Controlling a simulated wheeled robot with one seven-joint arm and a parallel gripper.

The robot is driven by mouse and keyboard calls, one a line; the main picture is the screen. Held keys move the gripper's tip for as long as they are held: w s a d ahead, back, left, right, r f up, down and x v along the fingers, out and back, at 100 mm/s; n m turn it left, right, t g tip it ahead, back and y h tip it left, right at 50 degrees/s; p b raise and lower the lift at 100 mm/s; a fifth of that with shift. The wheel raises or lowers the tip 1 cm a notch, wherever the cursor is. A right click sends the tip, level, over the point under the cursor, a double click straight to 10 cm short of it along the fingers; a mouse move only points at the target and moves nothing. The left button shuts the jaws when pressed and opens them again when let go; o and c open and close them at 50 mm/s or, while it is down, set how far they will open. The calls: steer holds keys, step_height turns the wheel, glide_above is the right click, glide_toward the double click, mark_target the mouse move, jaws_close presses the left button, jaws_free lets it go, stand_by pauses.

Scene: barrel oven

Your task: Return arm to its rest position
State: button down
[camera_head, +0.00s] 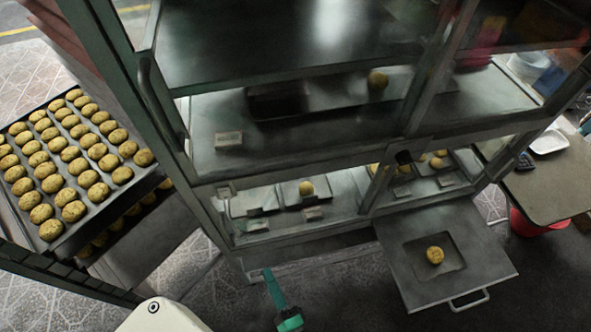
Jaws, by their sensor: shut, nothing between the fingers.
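The glass-fronted metal cabinet (300,235) fills the middle of the view. A flat metal tray (477,262) with a handle sticks out from its lower right front. One round speckled bun (435,255) lies in the recess of this tray.
A dark rack tray (62,235) full of buns stands at the left. A side table (545,190) with a white dish (549,142) and a red bucket (538,226) below is at the right.

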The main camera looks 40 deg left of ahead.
steer(key=s+d+f+h, duration=0.3)
steer(key=d+f+h, duration=0.2)
steer(key=f+h, duration=0.3)
steer(key=d+r+n+t+h, duration=0.1)
steer(key=d+r+n+h, duration=0.1)
steer(key=d+h, duration=0.5)
steer(key=d+r+n+t, duration=0.2)
steer(key=d+r+n, duration=0.1)
steer(key=r, duration=0.6)
steer(key=d+r+n+t+h, duration=0.1)
steer(key=d+r+n+t, duration=0.1)
steer(key=d+r, duration=0.3)
step_height(320, 180, up, 4)
steer(key=shift+r+n+t, duration=0.2)
steer(key=shift+n+t, duration=0.2)
steer(key=shift+t, duration=0.4)
steer(key=shift+w, duration=0.15)
